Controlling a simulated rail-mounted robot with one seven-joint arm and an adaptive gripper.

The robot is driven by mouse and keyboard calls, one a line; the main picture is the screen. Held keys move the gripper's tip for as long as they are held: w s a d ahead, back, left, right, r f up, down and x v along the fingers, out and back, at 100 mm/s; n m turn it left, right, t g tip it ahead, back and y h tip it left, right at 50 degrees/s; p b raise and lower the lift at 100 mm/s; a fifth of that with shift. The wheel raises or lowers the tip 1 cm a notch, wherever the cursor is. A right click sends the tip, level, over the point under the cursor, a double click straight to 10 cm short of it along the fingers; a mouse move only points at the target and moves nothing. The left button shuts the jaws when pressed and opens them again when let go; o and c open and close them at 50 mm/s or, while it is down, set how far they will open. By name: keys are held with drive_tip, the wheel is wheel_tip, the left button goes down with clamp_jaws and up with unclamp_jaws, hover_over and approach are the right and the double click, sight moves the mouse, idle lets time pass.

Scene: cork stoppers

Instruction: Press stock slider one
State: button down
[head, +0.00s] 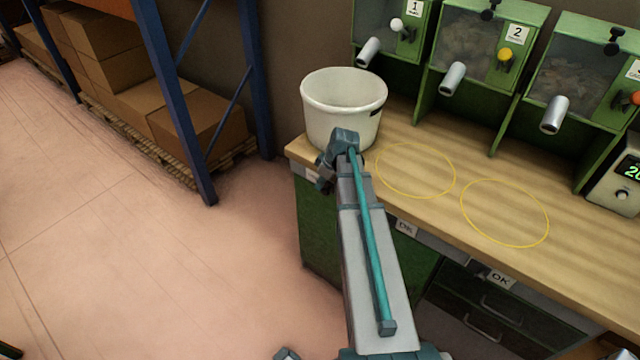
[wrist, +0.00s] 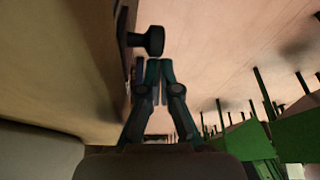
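A black round knob (wrist: 149,41) on a short stem sticks out from a dark plate at the bench edge in the wrist view. It may be the stock slider; no number on it shows. My gripper (wrist: 159,66) has its two fingertips together, with nothing seen between them. The tips are right beside the knob in that view; I cannot tell if they touch it. In the head view my arm reaches to the bench's front left edge, and it hides the knob and most of the gripper.
A white bucket (head: 343,112) stands on the wooden bench (head: 436,213) just behind my arm. Green dispensers (head: 466,52) with numbered labels line the back. OK plates (head: 500,279) sit on the front edge, with drawers below. The floor (head: 110,260) to the left is clear.

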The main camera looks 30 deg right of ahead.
wheel_tip(320, 180, up, 11)
drive_tip(key=b, duration=0.1)
drive_tip(key=shift+b, duration=0.4)
idle(0.6)
